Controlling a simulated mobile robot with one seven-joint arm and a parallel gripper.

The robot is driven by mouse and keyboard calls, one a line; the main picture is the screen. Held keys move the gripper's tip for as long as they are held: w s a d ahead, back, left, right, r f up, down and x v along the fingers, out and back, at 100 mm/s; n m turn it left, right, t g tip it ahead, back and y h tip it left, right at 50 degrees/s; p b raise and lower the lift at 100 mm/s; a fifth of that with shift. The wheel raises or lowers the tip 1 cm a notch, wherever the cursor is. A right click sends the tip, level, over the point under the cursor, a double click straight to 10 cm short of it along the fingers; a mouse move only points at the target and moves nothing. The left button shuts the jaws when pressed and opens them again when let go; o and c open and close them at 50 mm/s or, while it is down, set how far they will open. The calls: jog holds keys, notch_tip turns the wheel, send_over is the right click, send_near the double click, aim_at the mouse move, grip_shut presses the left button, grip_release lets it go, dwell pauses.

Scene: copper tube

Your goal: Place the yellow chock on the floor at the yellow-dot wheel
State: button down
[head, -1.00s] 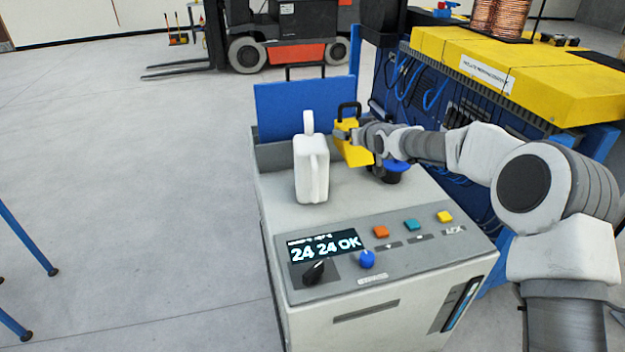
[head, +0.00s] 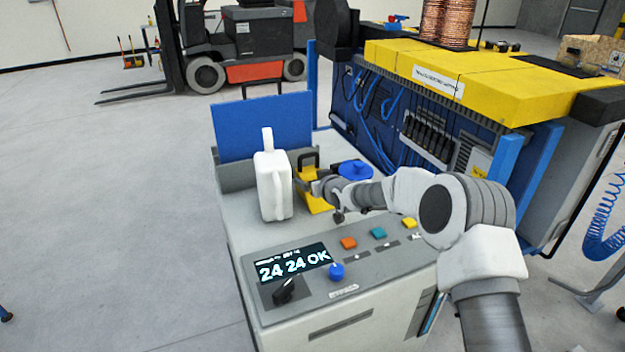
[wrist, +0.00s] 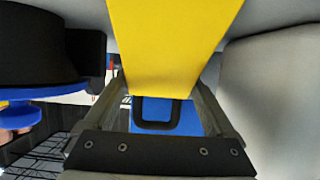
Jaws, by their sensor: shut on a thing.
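My gripper (head: 319,187) is shut on the yellow chock (head: 318,204), which has a black loop handle (head: 308,160). The chock is over or on the grey cart top, just right of the white jug; I cannot tell if it touches the surface. In the wrist view the chock (wrist: 172,40) fills the top middle, with a jaw of my gripper (wrist: 163,88) on each side. The forklift at the back shows a front wheel (head: 207,76) and a rear wheel (head: 294,67). No yellow dot is visible on either.
The white jug (head: 272,186) stands close left of the chock. A blue-topped black item (head: 356,169) is behind my gripper. The cart's blue panel (head: 262,126) rises behind. A yellow-topped blue rack (head: 480,80) stands right. Floor (head: 110,210) left of the cart is clear.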

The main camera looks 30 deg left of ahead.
grip_release()
jog(key=shift+d+r, duration=0.1)
jog(key=shift+r, duration=0.05)
jog(key=v, duration=1.2)
